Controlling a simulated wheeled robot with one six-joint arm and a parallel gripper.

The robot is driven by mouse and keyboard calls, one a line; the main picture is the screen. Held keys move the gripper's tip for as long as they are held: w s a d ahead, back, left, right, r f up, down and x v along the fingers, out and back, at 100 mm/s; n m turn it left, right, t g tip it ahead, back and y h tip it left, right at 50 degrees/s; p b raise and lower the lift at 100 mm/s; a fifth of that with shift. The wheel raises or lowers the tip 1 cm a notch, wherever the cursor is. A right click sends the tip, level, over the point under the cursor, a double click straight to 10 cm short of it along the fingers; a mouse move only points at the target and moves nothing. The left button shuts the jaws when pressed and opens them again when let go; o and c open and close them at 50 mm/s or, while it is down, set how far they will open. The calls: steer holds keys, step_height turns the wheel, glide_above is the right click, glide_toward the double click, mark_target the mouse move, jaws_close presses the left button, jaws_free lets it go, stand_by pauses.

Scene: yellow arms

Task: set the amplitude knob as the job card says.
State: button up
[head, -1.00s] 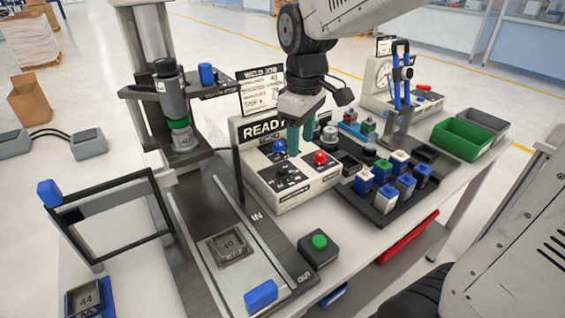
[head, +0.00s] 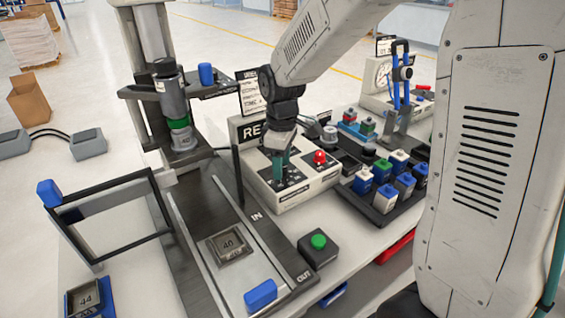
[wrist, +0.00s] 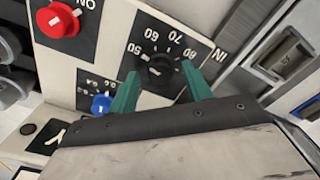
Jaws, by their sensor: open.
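The amplitude knob (wrist: 160,68) is a black knob on a black dial plate (wrist: 188,38) marked 50, 60, 70 and 80 in the wrist view. My gripper (wrist: 161,90) is open, with its two green fingers on either side of the knob in the picture; I cannot tell whether they touch it. In the head view my gripper (head: 277,166) is over the control box (head: 318,184) and hides the knob. The knob's pointer is too unclear to read. The job card (head: 249,92) stands behind the box, partly covered by my arm, its text too small to read.
A red button (head: 320,157) is on the same box, and a blue knob (wrist: 100,104) shows in the wrist view. A rack of blue, green and white blocks (head: 384,201) stands to the right. A green-button box (head: 318,250) sits in front.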

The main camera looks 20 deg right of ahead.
steer(key=shift+f, duration=0.2)
steer(key=c, duration=1)
steer(key=shift+o, duration=0.2)
